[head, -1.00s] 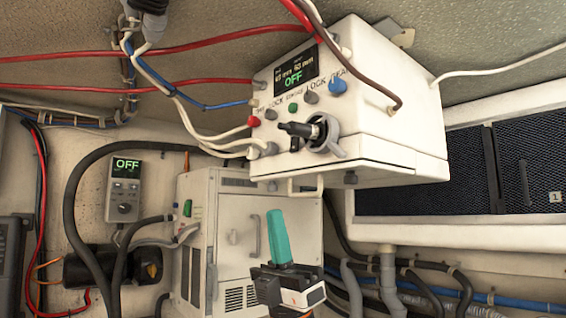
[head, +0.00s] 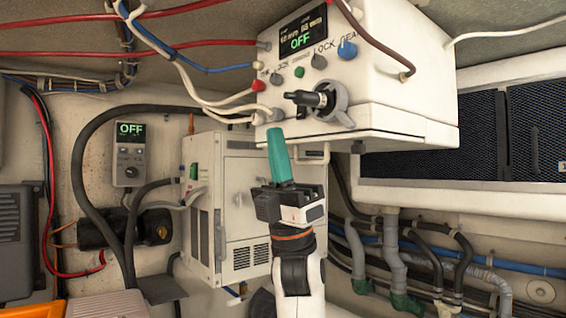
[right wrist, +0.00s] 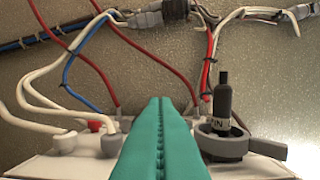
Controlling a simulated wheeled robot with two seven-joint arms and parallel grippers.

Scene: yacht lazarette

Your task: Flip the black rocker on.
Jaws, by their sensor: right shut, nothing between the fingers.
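A white control box (head: 385,115) hangs at upper centre in the head view, with a display (head: 303,30) that reads OFF. Its front carries several small knobs and a black handle (head: 308,98) at a grey ring (head: 337,105). In the right wrist view the black handle (right wrist: 222,100) stands up from the grey ring (right wrist: 222,143), right of my fingers. I cannot tell for certain which part is the black rocker. My right gripper (head: 276,132) points up with its teal fingers shut and empty, just below and in front of the box's lower left corner. My left gripper is not in view.
Red, blue and white cables run to the box's left side and top. A small grey remote (head: 128,150) reading OFF hangs on the left wall. A white cabinet (head: 240,165) stands behind my right arm. Pipes and hoses (head: 400,260) line the lower right.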

